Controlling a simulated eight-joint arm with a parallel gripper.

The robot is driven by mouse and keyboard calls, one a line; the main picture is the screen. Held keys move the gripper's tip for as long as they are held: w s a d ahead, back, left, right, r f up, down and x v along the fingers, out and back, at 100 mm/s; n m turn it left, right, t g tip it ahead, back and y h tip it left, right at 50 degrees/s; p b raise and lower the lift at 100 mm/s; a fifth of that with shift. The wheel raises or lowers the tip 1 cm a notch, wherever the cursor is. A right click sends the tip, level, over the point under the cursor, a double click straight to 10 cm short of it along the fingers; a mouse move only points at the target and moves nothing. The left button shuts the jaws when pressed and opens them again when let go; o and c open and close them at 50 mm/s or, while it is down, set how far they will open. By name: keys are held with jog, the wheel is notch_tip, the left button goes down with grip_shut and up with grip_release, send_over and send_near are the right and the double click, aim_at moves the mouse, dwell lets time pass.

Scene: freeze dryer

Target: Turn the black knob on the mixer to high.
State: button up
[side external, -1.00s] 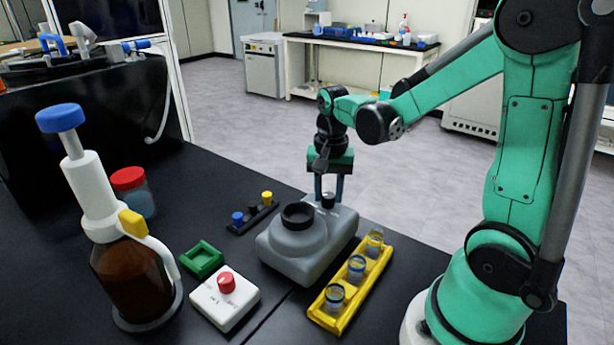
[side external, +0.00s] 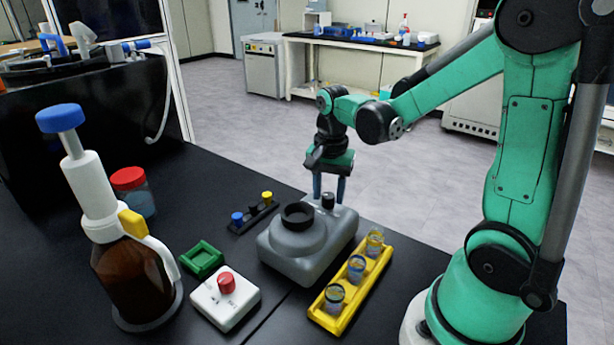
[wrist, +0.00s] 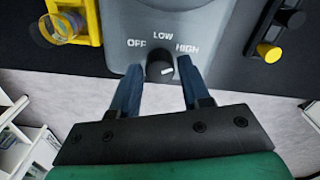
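The grey mixer (side external: 295,250) stands on the black bench with a black cup-like top. Its black knob (side external: 328,201) is on the side nearest my gripper (side external: 329,190). In the wrist view the knob (wrist: 160,67) sits below the labels OFF, LOW and HIGH, and its white mark points right, toward the HIGH side. My gripper (wrist: 160,66) is open, with one blue finger on each side of the knob. Gaps show between the fingers and the knob in the wrist view, so they do not appear to grip it.
A yellow rack (side external: 350,282) with several small vials stands right of the mixer. A black holder (side external: 252,217) with coloured pieces, a green tray (side external: 202,260) and a white box with a red knob (side external: 226,284) lie left. A brown bottle (side external: 132,275) stands further left.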

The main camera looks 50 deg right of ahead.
aim_at(329, 195)
jog(key=shift+o, duration=1.1)
jog(key=shift+r, duration=0.1)
jog(key=shift+r, duration=2.7)
jog(key=a+n+t, duration=0.2)
jog(key=a+n, duration=0.1)
jog(key=n, duration=0.1)
jog(key=a+n+t, duration=0.2)
jog(key=a+n, duration=0.1)
jog(key=n, duration=0.1)
jog(key=s+a+r+n+t, duration=0.1)
jog(key=a+n+t, duration=0.1)
jog(key=a+n, duration=0.1)
jog(key=shift+n, duration=0.6)
jog(key=shift+s+a+n+t, duration=0.15)
jog(key=shift+a+n+t, duration=0.45)
jog(key=shift+n, duration=0.5)
